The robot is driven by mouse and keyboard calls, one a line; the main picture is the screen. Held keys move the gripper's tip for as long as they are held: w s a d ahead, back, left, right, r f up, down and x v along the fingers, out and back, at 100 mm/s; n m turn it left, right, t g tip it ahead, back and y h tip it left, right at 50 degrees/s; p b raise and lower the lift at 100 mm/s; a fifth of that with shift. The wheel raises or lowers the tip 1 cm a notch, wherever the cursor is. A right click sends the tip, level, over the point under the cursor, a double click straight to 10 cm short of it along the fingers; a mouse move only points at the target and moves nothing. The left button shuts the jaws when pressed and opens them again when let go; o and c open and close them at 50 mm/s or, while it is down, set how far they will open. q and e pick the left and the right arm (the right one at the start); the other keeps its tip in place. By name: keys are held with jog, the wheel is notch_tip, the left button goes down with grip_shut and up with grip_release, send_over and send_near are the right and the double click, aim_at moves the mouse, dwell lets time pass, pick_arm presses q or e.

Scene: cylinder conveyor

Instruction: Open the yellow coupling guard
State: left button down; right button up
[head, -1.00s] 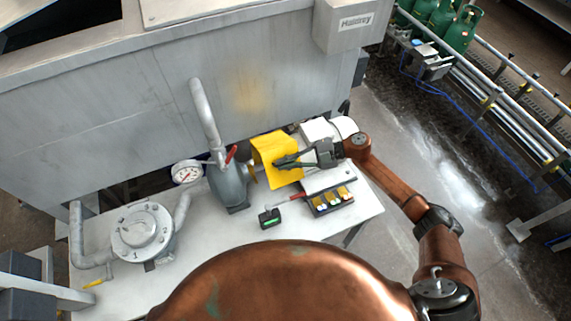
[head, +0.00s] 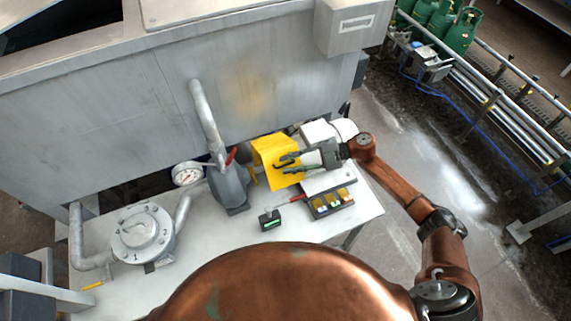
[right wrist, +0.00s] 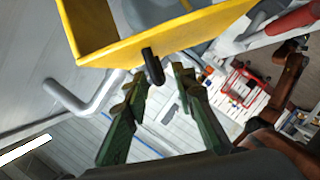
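The yellow coupling guard (head: 268,147) stands on the bench beside the grey pump (head: 230,188), and its plate looks closed or only slightly tilted; I cannot tell which. In the right wrist view the guard (right wrist: 150,37) fills the top, with a short black handle (right wrist: 152,66) at its lower edge. My right gripper (head: 281,163) is at the guard's right side. In the right wrist view its two fingers (right wrist: 159,76) are spread, with the black handle just ahead of and between the tips. Contact is not clear. My left gripper is not in view.
A red lever (head: 231,155) and a pressure gauge (head: 187,173) are left of the guard. A parts tray (head: 332,209) and a small black device with a green display (head: 269,220) lie in front. A grey tank wall (head: 150,110) stands behind.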

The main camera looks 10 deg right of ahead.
jog(key=v, duration=1)
jog(key=shift+d, duration=0.25)
jog(key=shift+a, duration=0.1)
jog(key=shift+c, duration=0.8)
jog(key=a+f+n+y+b, duration=0.1)
jog(key=s+a+f+n+y+b, duration=0.1)
jog(key=f+n+b, duration=0.1)
jog(key=s+a+f+n+y+b, duration=0.1)
jog(key=b, duration=0.1)
jog(key=shift+s+f+n+t+y, duration=0.2)
jog(key=shift+f+n+t+y, duration=0.1)
jog(key=shift+f+n+t, duration=0.1)
grip_shut()
jog(key=n+t+y+b, duration=0.4)
jog(key=n+t, duration=0.2)
jog(key=t, duration=0.1)
send_over(293, 182)
jog(key=shift+f, duration=0.3)
